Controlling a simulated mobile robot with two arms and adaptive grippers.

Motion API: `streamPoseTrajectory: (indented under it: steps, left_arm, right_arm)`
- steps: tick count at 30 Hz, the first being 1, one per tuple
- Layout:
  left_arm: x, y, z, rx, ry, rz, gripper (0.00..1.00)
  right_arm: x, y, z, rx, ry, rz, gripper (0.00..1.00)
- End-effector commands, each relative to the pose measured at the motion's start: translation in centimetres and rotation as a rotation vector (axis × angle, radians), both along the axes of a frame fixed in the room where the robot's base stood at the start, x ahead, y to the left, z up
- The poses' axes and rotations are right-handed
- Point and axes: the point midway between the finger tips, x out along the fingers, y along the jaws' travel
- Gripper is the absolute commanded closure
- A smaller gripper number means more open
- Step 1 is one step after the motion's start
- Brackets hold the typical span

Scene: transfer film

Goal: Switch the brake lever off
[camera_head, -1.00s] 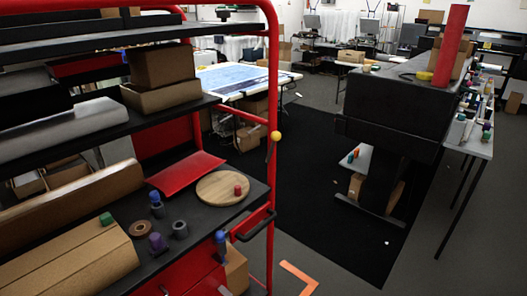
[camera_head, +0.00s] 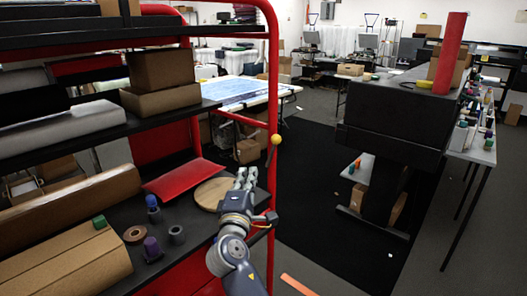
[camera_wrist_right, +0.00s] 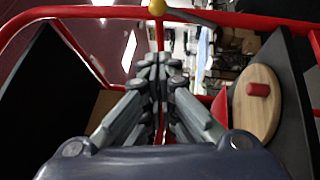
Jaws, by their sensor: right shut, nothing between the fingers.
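The brake lever (camera_head: 272,152) is a short dark rod with a yellow ball knob, on the red upright post of the shelf cart. It slants, with its knob at the upper right end. In the right wrist view the yellow knob (camera_wrist_right: 157,7) shows at the top edge, with the rod running to the right. My right gripper (camera_head: 246,173) is just left of and a little below the lever in the head view, apart from the knob. Its fingers (camera_wrist_right: 160,62) are shut and empty, pointing toward the red post. My left gripper is not in view.
The cart's red frame (camera_head: 273,70) rises beside the gripper. A round wooden board (camera_head: 209,195) lies on the shelf left of it; the wrist view shows its red peg (camera_wrist_right: 258,89). Several small pieces and cardboard boxes (camera_head: 158,68) fill the shelves. Dark floor (camera_head: 310,200) is open to the right.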

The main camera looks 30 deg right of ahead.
Motion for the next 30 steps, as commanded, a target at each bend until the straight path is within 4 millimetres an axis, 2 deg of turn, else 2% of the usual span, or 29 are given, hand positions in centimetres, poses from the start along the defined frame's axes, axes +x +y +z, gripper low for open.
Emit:
streamPoseTrajectory:
  steps: [9,14,30]
  left_arm:
    - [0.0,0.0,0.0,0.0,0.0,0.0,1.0]
    - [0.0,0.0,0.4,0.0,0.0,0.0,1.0]
    - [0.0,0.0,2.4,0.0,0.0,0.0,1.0]
  right_arm:
    - [0.0,0.0,0.1,-0.001,-0.001,-0.001,1.0]
    - [0.8,-0.6,0.4,-0.001,-0.001,-0.002,1.0]
    - [8.0,-5.8,1.9,0.0,-0.001,-0.002,1.0]
